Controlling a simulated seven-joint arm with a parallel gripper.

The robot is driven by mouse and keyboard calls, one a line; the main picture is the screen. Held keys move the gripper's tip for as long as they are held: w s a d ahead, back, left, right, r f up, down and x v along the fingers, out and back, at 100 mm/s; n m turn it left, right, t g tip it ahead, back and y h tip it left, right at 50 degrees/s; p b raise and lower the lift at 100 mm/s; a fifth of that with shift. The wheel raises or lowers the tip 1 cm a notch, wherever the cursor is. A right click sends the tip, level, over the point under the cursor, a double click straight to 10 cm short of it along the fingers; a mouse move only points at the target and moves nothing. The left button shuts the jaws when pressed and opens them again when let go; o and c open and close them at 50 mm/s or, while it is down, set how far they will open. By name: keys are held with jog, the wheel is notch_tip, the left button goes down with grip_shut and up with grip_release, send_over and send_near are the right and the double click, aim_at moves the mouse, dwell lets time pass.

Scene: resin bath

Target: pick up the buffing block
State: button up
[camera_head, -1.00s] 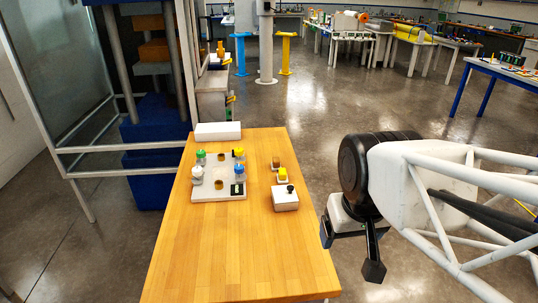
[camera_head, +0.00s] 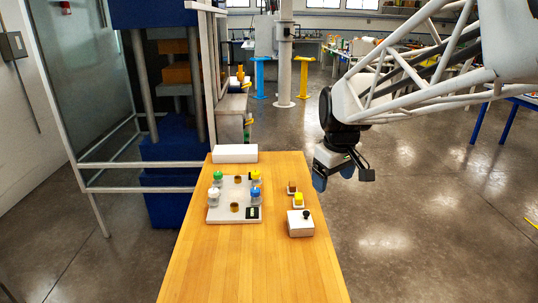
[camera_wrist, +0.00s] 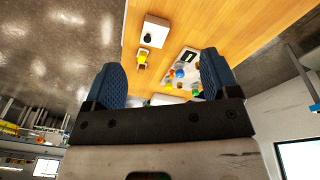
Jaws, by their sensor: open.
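Two small blocks stand at the table's right side in the head view: a brown block (camera_head: 291,187) and a yellow block with a white lower part (camera_head: 298,201). I cannot tell for sure which is the buffing block. The yellow one also shows in the wrist view (camera_wrist: 142,58), where the brown one is hard to make out. My gripper (camera_head: 334,175) is open and empty, its blue pads (camera_wrist: 162,80) wide apart in the wrist view. It hangs in the air right of the table edge, apart from both blocks.
A white box with a black knob (camera_head: 300,226) stands just in front of the yellow block. A pale board (camera_head: 235,216) with several coloured-lid jars lies to the left. A white block (camera_head: 234,153) lies at the table's (camera_head: 250,270) far end. The table's front is clear.

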jog(key=w+f+n, duration=0.3)
jog(key=w, duration=1.1)
jog(key=n+g, duration=0.2)
jog(key=n, duration=0.7)
send_over(292, 183)
jog(key=f, duration=2)
jog(key=shift+s+a+f, duration=0.15)
jog(key=shift+s+a, duration=0.05)
jog(key=shift+s, duration=0.2)
jog(key=shift+w+f, duration=0.35)
jog(key=shift+f, duration=0.05)
jog(key=shift+f, duration=1.3)
jog(key=shift+w+d+f, duration=0.1)
jog(key=shift+d+f, duration=0.05)
jog(key=shift+f, duration=2.45)
